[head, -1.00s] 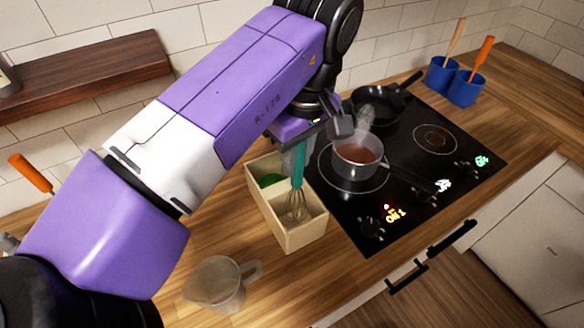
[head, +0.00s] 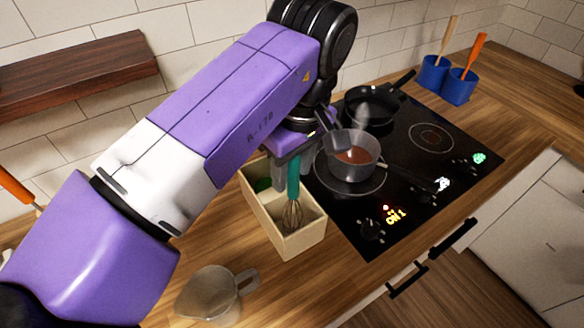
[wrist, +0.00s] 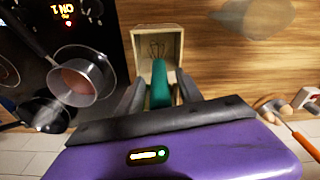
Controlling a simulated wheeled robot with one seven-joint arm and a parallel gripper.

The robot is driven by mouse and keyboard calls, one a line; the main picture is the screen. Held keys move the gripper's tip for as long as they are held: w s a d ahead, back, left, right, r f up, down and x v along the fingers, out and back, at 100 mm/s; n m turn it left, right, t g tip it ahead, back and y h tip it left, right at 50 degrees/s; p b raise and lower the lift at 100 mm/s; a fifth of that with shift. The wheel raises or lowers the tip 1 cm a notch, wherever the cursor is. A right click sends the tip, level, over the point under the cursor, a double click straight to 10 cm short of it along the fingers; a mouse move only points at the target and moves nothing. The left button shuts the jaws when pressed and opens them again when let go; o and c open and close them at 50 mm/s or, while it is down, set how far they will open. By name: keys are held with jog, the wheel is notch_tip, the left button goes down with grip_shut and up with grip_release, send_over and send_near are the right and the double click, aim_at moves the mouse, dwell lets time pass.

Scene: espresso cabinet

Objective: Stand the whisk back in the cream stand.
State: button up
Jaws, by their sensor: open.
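The whisk has a teal handle (head: 293,178) and a wire head (head: 292,215). It stands handle up, its wires inside the front compartment of the cream stand (head: 300,240), an open box with a divider. My gripper (head: 293,172) is above the stand, its fingers on either side of the handle. In the wrist view, the teal handle (wrist: 160,88) lies between my open fingers (wrist: 159,92) with gaps beside it, and the wire head (wrist: 158,48) is inside the cream box (wrist: 140,52). The tip of the handle is hidden by my gripper.
A saucepan of brown liquid (head: 353,160) is on the hob (head: 400,165) close to the right of my gripper, steaming. A black frying pan (head: 372,105) is behind it. A clear jug (head: 212,295) stands in front left. Blue pots (head: 458,87) stand at the back right.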

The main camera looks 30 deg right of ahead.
jog(key=shift+r, duration=0.1)
jog(key=r+p, duration=0.2)
jog(key=r, duration=0.2)
jog(key=s+r+p, duration=0.1)
jog(key=r+p, duration=0.1)
jog(key=r, duration=0.2)
jog(key=r+p, duration=0.3)
jog(key=r, duration=0.1)
jog(key=shift+s+d, duration=0.15)
jog(key=shift+s, duration=0.05)
